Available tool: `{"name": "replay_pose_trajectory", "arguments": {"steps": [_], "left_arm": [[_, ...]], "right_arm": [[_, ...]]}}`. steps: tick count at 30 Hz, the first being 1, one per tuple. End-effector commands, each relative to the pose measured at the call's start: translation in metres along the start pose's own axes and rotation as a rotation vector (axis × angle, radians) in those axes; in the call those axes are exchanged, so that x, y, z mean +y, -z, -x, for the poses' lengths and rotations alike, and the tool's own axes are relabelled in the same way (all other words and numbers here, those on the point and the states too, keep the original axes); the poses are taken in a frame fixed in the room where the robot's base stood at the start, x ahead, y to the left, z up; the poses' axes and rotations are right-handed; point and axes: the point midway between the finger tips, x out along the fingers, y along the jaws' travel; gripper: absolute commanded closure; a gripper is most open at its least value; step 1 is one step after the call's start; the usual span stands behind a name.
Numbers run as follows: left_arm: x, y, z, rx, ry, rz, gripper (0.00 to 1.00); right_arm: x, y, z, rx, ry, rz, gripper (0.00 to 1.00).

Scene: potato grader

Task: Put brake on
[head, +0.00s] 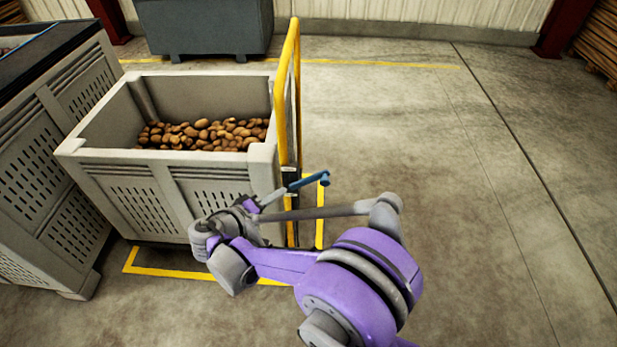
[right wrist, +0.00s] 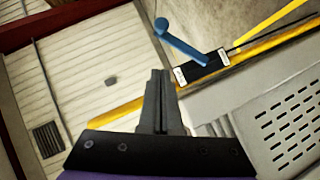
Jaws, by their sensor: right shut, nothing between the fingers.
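A blue lever (head: 309,181) with a knob at its end sticks out to the right from the yellow post beside the potato crate. In the right wrist view the blue lever (right wrist: 180,42) joins a black box (right wrist: 202,67) with small white labels, fixed on the yellow rail. My right gripper (head: 270,199) is in front of the crate's right corner, just left of the lever. Its fingers (right wrist: 158,74) are closed together and empty, and appear apart from the lever and box. My left gripper is not in view.
A grey slatted crate (head: 115,159) of potatoes stands left of the yellow frame (head: 289,100). Another crate (head: 50,165) stands at the far left, and a dark bin (head: 205,27) at the back. The concrete floor to the right is clear, with yellow lines (head: 380,64).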

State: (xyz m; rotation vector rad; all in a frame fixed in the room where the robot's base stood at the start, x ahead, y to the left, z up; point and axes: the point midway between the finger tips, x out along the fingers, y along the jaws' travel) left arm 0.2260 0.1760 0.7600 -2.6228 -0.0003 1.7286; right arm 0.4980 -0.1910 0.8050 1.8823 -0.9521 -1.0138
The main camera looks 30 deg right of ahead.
Motion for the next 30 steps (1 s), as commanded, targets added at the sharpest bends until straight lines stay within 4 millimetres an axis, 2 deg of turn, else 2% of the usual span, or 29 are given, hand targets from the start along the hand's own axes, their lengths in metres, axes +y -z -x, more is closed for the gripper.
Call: {"name": "replay_pose_trajectory", "arguments": {"steps": [14,20,30], "left_arm": [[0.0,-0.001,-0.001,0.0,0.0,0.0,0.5],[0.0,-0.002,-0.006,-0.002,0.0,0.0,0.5],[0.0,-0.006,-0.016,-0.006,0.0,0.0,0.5]], "right_arm": [[-0.001,0.002,-0.004,0.004,-0.009,-0.002,1.0],[-0.001,0.001,-0.033,0.001,-0.01,-0.003,1.0],[-0.001,0.001,-0.105,0.001,-0.01,-0.002,1.0]]}}
